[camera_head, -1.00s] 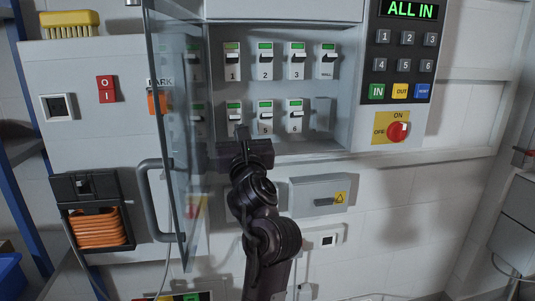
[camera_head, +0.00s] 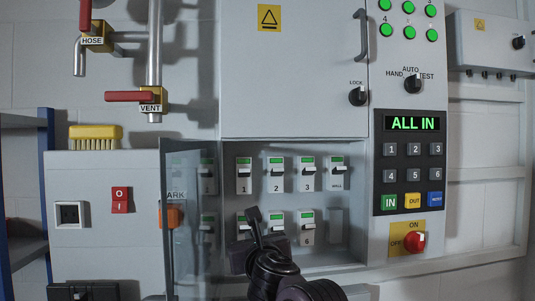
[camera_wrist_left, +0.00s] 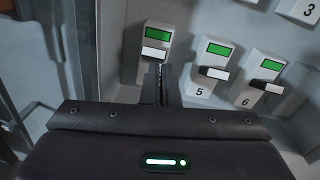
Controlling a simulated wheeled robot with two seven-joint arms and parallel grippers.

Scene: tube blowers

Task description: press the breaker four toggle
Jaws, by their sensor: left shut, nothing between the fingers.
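Breaker four (camera_wrist_left: 157,42) is a white switch with a green window, in the lower row left of breaker five. In the left wrist view its white toggle (camera_wrist_left: 154,53) is just beyond my shut fingertips; I cannot tell whether they touch it. In the head view breaker four (camera_head: 243,221) is partly hidden by my gripper and its number is covered. My left gripper (camera_head: 254,217) is shut and empty, in front of the lower row. Its thin fingers (camera_wrist_left: 160,75) point at breaker four in the left wrist view. My right gripper is not in view.
Breaker five (camera_wrist_left: 211,62) and breaker six (camera_wrist_left: 260,82) stand close to the right, with green windows. The glass door (camera_head: 186,225) is open at the left of the recess. A keypad (camera_head: 412,160) under an "ALL IN" display and a red knob (camera_head: 414,241) are at the right.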

